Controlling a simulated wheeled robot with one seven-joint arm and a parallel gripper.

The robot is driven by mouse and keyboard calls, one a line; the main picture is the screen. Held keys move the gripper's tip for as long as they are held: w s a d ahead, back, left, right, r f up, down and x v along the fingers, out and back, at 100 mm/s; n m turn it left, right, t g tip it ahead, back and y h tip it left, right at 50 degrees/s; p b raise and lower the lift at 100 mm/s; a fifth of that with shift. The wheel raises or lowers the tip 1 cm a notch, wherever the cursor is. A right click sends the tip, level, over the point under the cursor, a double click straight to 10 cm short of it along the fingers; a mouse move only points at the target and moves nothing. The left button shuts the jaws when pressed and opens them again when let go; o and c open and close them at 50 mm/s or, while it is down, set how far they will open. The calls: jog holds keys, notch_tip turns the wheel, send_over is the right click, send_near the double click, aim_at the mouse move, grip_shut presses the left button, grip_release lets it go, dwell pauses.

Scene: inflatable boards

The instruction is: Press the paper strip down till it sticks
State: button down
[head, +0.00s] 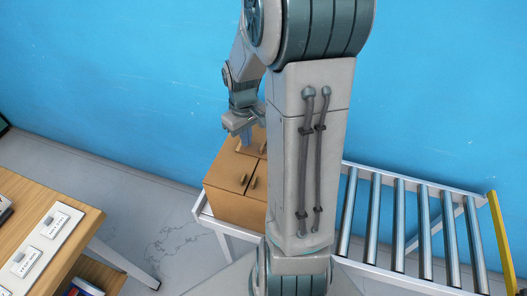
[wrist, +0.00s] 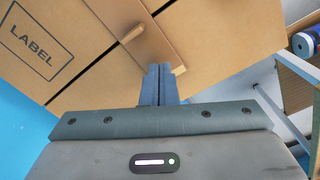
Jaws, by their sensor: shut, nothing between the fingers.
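A brown cardboard box (head: 230,207) stands at the left end of the roller conveyor in the head view. Its top (wrist: 95,45) fills much of the wrist view, with a printed LABEL frame and a dark seam. My gripper (wrist: 158,68) is shut and empty, its blue fingertips together at the box top; I cannot tell if they touch it. In the head view my gripper (head: 247,138) is over the box's back part.
The roller conveyor (head: 415,225) runs right from the box, with a yellow end post (head: 502,240). A wooden table (head: 35,225) with labelled white plates stands at left. The blue wall (head: 110,80) is close behind the box. Floor (head: 165,230) is clear between table and conveyor.

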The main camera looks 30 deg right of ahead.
jog(key=shift+f+b, duration=0.65)
jog(key=shift+f, duration=0.2)
dwell(0.3)
jog(key=shift+r, duration=0.1)
dwell(0.3)
jog(key=shift+r+p, duration=2.5)
jog(key=shift+r, duration=0.5)
jog(key=s+a+r+m+t, duration=0.1)
jog(key=s+a+r+t, duration=0.2)
jog(key=s+a+r, duration=0.9)
jog(key=shift+s+r+m+t, duration=0.3)
jog(key=shift+s, duration=0.1)
jog(key=shift+a, duration=0.1)
